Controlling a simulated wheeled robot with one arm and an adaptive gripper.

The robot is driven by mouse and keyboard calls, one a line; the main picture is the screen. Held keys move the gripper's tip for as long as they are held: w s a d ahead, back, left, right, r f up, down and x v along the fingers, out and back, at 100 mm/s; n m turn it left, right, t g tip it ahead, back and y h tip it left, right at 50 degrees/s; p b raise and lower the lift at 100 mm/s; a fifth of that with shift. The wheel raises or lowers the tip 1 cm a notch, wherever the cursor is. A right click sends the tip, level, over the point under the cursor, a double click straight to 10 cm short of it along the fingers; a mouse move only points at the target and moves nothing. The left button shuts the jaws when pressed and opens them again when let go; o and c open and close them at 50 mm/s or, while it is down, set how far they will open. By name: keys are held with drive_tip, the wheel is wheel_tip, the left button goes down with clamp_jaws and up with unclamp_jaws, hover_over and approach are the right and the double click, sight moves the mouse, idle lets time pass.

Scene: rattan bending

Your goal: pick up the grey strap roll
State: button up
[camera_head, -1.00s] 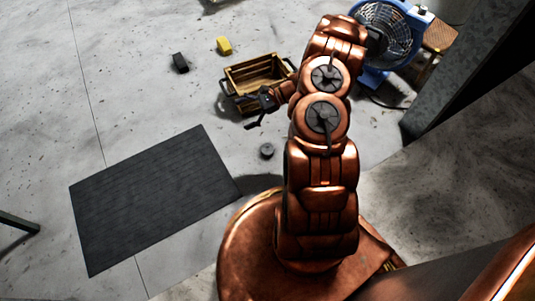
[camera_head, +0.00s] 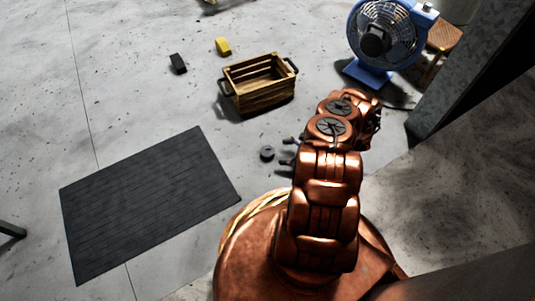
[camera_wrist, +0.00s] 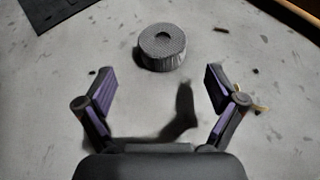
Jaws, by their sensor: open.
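The grey strap roll (camera_head: 267,153) lies flat on the concrete floor, between the dark mat and my arm. In the wrist view the roll (camera_wrist: 162,47) shows its round top with a dark centre hole. It sits beyond the fingertips, roughly centred between them and a little left. My gripper (camera_wrist: 160,88) is open, with its two fingers spread wide and nothing between them. In the head view my gripper (camera_head: 288,153) is low near the floor, just right of the roll and apart from it.
A wooden crate (camera_head: 262,101) with black handles stands behind the roll. A dark mat (camera_head: 150,205) lies to the left. A black block (camera_head: 178,64) and a yellow block (camera_head: 223,46) lie farther back. A blue fan (camera_head: 372,76) stands at the back right. Floor around the roll is clear.

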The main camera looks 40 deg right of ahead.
sight(269, 151)
drive_tip(key=b+x, duration=0.3)
drive_tip(key=x, duration=0.2)
drive_tip(key=shift+w+f, duration=0.15)
drive_tip(key=shift+w, duration=0.1)
drive_tip(key=shift+w+a+f+b, duration=0.15)
drive_tip(key=shift+w+a+b, duration=0.2)
drive_tip(key=shift+w+a, duration=0.15)
drive_tip(key=c, duration=1.2)
drive_tip(key=shift+c, duration=0.2)
